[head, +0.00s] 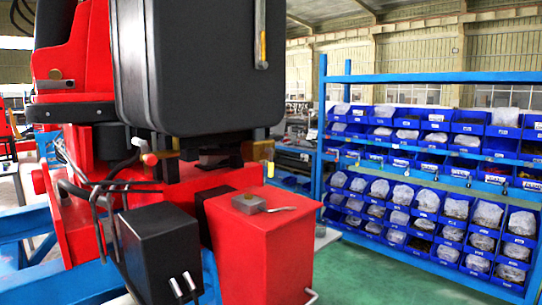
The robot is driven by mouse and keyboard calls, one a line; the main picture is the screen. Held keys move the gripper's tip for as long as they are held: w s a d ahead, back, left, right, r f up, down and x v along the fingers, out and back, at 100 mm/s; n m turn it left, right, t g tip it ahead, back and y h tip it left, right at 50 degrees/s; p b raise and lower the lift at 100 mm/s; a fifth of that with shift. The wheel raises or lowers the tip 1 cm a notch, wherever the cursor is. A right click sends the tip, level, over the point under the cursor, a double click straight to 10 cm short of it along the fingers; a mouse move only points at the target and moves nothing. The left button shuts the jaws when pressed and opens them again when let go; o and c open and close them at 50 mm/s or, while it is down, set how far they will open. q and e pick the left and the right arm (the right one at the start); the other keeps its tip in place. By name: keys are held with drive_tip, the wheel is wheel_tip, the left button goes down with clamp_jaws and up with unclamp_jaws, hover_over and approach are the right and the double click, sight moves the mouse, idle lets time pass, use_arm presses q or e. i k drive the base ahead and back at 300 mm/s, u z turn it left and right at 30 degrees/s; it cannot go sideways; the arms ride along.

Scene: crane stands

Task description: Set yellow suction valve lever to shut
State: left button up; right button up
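A small yellow piece (270,169) shows under the right side of the black tank (200,65), beside a yellowish bracket-like part (258,151). It looks like the yellow suction valve lever, but it is too small to be sure, and I cannot tell its set position. The valve body behind it is mostly hidden by the tank and the red box. A yellow strip (263,46) on the tank's right face is a separate part. Neither of my grippers is in view.
A red box (262,250) with a grey metal lever piece (250,203) on top stands in front below the tank. A black box (160,245) and hoses are left of it. Blue shelving (430,77) with bins stands right. Green floor (370,270) there is clear.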

sight(270, 164)
drive_tip(key=k, duration=1.3)
drive_tip(key=u, duration=0.6)
drive_tip(key=i, duration=1)
drive_tip(key=z, duration=0.2)
drive_tip(key=i, duration=0.8)
drive_tip(key=z, duration=1)
drive_tip(key=i, duration=0.2)
drive_tip(key=z, duration=0.25)
